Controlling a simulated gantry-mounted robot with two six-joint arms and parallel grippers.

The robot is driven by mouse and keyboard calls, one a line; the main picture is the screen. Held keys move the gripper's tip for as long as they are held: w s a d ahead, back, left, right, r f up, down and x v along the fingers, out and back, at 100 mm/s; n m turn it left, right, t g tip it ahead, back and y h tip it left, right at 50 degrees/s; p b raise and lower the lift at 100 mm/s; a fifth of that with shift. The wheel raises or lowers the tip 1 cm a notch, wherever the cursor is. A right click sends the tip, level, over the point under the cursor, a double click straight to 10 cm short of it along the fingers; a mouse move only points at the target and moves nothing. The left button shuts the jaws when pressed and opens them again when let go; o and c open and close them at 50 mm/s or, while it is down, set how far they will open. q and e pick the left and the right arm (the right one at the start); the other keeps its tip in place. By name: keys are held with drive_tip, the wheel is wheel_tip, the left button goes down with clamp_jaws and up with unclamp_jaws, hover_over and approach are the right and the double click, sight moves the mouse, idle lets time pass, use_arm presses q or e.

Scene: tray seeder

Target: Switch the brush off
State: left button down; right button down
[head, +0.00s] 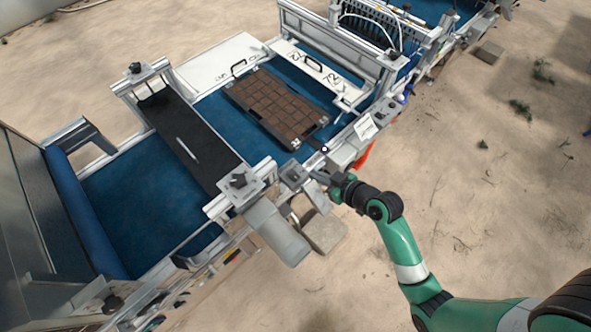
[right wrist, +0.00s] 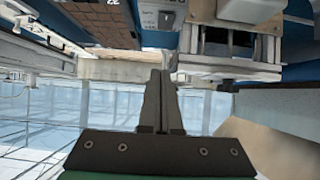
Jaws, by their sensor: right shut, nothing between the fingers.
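The brush unit is a dark cover (head: 183,138) in a metal frame across the blue conveyor, with a grey motor (head: 277,233) at its near end. A small grey switch box (head: 293,174) with a dark knob sits on the conveyor's near side rail. The box and its knob also show at the top of the right wrist view (right wrist: 166,20). My right gripper (head: 318,176) is shut and empty, just right of the box; its fingers (right wrist: 160,74) point toward it in the wrist view. I cannot tell whether they touch. My left gripper is out of view.
A dark tray of brown cells (head: 313,140) lies on the blue belt (head: 140,212). A white panel with a handle (head: 218,62) and a metal gantry (head: 330,42) stand beyond. The sandy ground (head: 480,200) at right is mostly free.

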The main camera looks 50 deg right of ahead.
drive_tip(key=b, duration=0.3)
hover_over(294, 173)
drive_tip(key=s, duration=0.1)
wheel_tip(294, 173, down, 6)
drive_tip(key=shift+r, duration=0.1)
drive_tip(key=shift+w+f+b, duration=0.2)
drive_tip(key=shift+f+b, duration=0.1)
drive_tip(key=shift+f, duration=1.45)
drive_tip(key=shift+w+f+b, duration=0.1)
drive_tip(key=shift+f+b, duration=0.45)
drive_tip(key=shift+b, duration=0.1)
drive_tip(key=shift+w, duration=0.35)
drive_tip(key=shift+r, duration=0.2)
drive_tip(key=shift+s, duration=0.1)
drive_tip(key=shift+s, duration=0.1)
